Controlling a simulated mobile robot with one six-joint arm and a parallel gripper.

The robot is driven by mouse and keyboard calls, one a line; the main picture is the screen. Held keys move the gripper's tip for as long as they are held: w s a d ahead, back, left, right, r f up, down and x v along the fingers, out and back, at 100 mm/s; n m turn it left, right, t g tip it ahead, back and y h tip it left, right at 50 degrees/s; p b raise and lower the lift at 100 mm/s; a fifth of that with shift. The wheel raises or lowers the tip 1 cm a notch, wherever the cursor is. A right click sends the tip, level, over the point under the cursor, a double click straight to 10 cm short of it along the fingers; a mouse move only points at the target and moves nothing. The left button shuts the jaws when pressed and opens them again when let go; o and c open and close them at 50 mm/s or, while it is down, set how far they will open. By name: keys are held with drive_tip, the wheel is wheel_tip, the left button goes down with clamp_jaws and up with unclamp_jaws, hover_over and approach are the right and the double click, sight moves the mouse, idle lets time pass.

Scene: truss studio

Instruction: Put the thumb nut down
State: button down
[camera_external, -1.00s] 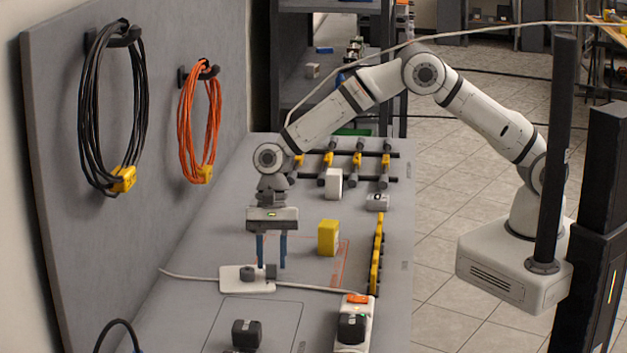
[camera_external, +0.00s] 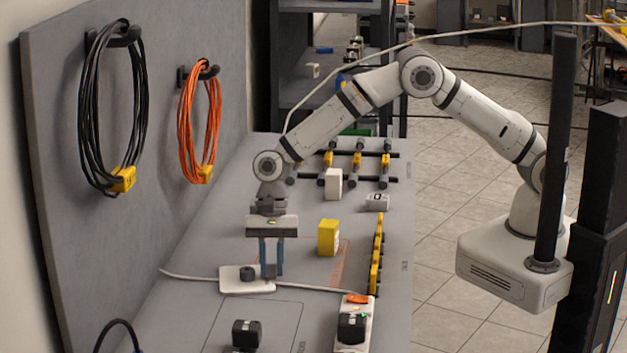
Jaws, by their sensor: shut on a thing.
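My gripper (camera_external: 271,272) points straight down over the right part of a small white plate (camera_external: 232,284). Its two blue fingers are shut on a small dark grey piece, which I take to be the thumb nut (camera_external: 269,271). The fingers partly hide the nut. It is at or just above the plate; I cannot tell whether it touches. A dark round knob (camera_external: 247,274) sits on the plate just left of the fingers.
A yellow block (camera_external: 328,238) stands to the right of my gripper. A black block (camera_external: 246,334) and a power strip (camera_external: 355,330) are nearer the camera. A pale cable (camera_external: 195,277) runs to the plate.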

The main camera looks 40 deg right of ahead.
wheel_tip(320, 180, up, 8)
drive_tip(key=shift+b, duration=0.7)
drive_tip(key=w+r+m, duration=0.2)
drive_tip(key=w, duration=0.2)
drive_tip(key=p, duration=0.1)
approach(260, 273)
drive_tip(key=shift+t+y, duration=0.3)
drive_tip(key=x, duration=0.6)
drive_tip(key=shift+s+d, duration=0.25)
drive_tip(key=shift+d, duration=0.1)
drive_tip(key=shift+f, duration=0.1)
drive_tip(key=c, duration=1.3)
unclamp_jaws()
drive_tip(key=shift+o, duration=0.2)
